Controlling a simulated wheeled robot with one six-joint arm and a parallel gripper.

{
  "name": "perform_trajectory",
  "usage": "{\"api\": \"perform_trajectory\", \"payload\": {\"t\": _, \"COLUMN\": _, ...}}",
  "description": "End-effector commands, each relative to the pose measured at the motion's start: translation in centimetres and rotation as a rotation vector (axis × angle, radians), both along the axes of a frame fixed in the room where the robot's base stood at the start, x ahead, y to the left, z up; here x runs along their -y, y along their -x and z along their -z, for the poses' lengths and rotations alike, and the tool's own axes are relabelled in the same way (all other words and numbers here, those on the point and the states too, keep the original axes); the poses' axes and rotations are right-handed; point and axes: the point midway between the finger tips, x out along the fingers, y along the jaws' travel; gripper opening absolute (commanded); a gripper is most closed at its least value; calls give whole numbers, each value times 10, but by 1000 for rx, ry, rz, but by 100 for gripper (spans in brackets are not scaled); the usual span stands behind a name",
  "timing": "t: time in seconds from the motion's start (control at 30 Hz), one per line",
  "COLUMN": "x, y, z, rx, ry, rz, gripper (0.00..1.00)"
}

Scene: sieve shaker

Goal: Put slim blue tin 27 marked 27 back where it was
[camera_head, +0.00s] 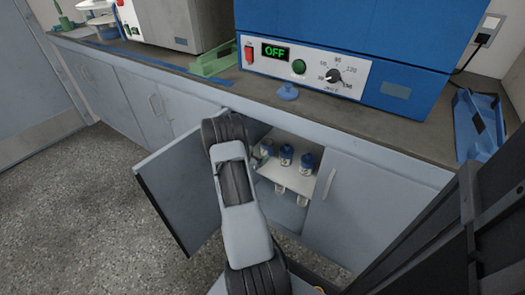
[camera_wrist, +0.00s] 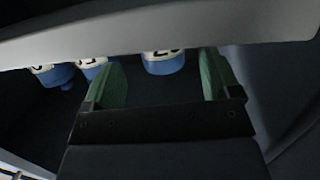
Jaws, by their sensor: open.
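My gripper (camera_wrist: 161,72) is open, its two green fingers spread apart in the wrist view. A blue tin with a white label (camera_wrist: 163,63) shows between and beyond the fingers. Its label seems to start with 2, but the rest is cut off, so I cannot tell if it is tin 27. I cannot tell whether the fingers touch it. In the head view my arm reaches to the open cupboard and hides most of the gripper. Blue-topped tins (camera_head: 286,155) stand on the upper shelf (camera_head: 290,179), near the gripper.
Two more blue tins (camera_wrist: 90,68) show at the left in the wrist view, and a pale panel edge (camera_wrist: 150,30) crosses above. The cupboard door (camera_head: 180,190) stands open at the left. A blue oven (camera_head: 350,45) marked OFF sits on the worktop.

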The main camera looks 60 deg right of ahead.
Motion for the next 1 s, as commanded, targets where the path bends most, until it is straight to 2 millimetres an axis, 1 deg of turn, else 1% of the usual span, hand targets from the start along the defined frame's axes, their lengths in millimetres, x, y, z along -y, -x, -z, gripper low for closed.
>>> {"api": "perform_trajectory", "payload": {"t": 0.03, "x": -11, "y": -2, "z": -6, "rx": -2, "ry": -1, "rz": -4, "gripper": 83}}
{"api": "perform_trajectory", "payload": {"t": 0.2, "x": -40, "y": -5, "z": -11, "rx": -1, "ry": 0, "rz": -3, "gripper": 83}}
{"api": "perform_trajectory", "payload": {"t": 0.4, "x": -61, "y": -7, "z": -14, "rx": -1, "ry": 0, "rz": -2, "gripper": 83}}
{"api": "perform_trajectory", "payload": {"t": 0.6, "x": -68, "y": -7, "z": -15, "rx": 0, "ry": 1, "rz": 0, "gripper": 83}}
{"api": "perform_trajectory", "payload": {"t": 1.0, "x": -69, "y": -7, "z": -14, "rx": 0, "ry": 1, "rz": 0, "gripper": 83}}
